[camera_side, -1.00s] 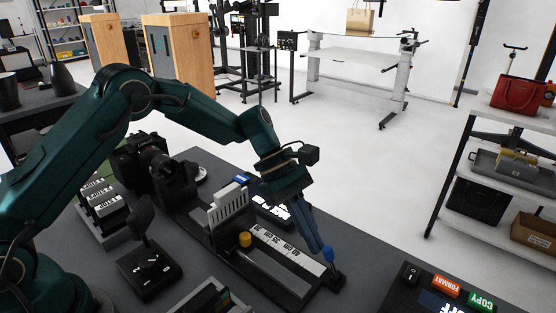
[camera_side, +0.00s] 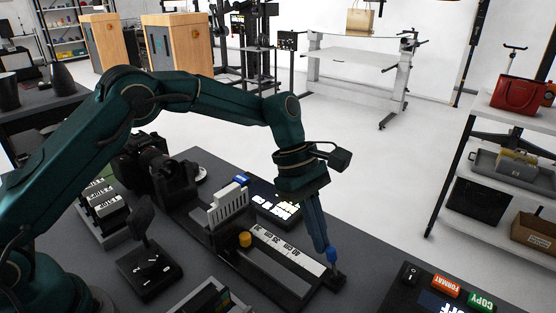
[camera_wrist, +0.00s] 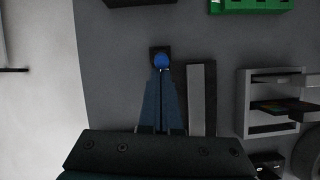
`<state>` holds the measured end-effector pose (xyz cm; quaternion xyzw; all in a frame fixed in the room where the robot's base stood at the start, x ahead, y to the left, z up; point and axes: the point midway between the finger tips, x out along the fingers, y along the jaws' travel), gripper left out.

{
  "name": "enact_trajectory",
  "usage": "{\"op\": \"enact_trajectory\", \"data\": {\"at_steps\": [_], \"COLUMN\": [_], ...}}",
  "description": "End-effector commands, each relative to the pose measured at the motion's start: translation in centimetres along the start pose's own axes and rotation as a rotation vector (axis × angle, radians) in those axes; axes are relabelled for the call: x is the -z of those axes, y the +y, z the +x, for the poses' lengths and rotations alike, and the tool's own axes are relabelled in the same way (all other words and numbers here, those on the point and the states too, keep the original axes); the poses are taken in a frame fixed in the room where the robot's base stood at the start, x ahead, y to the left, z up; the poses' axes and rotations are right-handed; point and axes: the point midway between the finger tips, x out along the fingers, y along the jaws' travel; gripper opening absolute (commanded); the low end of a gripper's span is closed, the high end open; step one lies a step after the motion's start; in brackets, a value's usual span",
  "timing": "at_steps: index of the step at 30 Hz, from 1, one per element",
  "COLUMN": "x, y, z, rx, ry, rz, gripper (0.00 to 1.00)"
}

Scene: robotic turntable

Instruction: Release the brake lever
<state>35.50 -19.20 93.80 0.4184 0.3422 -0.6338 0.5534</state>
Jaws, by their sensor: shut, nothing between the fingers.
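A small blue knob (camera_side: 331,255) stands on a small black base (camera_side: 336,278) at the right end of the scale track. It looks like the brake lever; its stem is mostly hidden. In the wrist view the blue knob (camera_wrist: 161,61) sits just beyond the fingertips, in front of its dark square base. My gripper (camera_side: 323,247) reaches down steeply, with its fingers together and empty. In the wrist view my gripper (camera_wrist: 161,72) tapers to the knob. The tips are at or against the knob; I cannot tell whether they touch.
A black lever box (camera_side: 150,268) stands further left. A panel with orange and green buttons (camera_side: 480,302) is at the right front.

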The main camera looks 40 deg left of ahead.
Motion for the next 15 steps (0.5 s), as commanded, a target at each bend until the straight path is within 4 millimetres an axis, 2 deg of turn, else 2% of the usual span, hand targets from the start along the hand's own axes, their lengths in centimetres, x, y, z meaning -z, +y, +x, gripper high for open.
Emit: {"op": "enact_trajectory", "data": {"at_steps": [15], "x": [-3.5], "y": [0.5], "z": [0.3], "rx": [0.005], "ry": [0.027], "rz": [0.0], "gripper": [0.0]}}
